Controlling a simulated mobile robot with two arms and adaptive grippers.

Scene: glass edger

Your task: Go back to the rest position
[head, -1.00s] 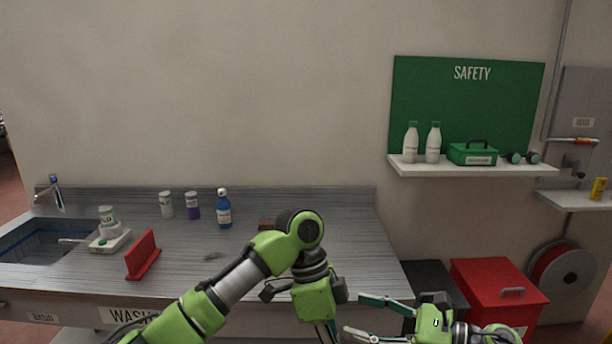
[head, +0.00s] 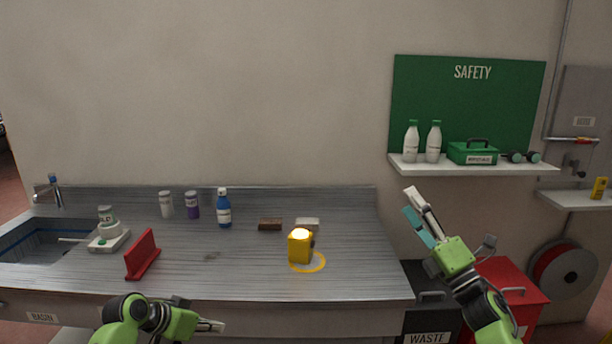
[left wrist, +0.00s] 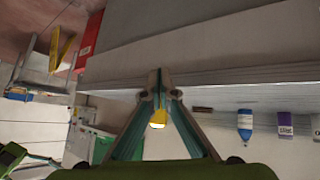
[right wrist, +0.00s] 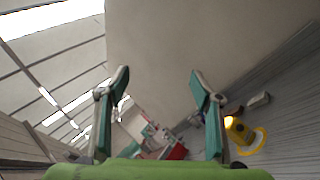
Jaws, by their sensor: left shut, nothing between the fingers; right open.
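My left gripper (head: 212,326) is low in front of the bench, left of centre in the head view. Its fingers meet in the left wrist view (left wrist: 158,85) with nothing between them. My right gripper (head: 416,208) is raised right of the bench, fingers pointing up and left. Its fingers are spread and empty in the right wrist view (right wrist: 160,85). A yellow lamp (head: 300,247) with a glowing top stands on the bench at a yellow ring mark (head: 318,263). Both grippers are apart from it.
The metal bench (head: 225,275) carries a red rack (head: 142,255), a blue bottle (head: 224,208), two small jars and a brown block (head: 270,225). A sink (head: 40,240) is at left. A white shelf (head: 470,168) hangs near my right gripper. Bins (head: 428,325) stand below.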

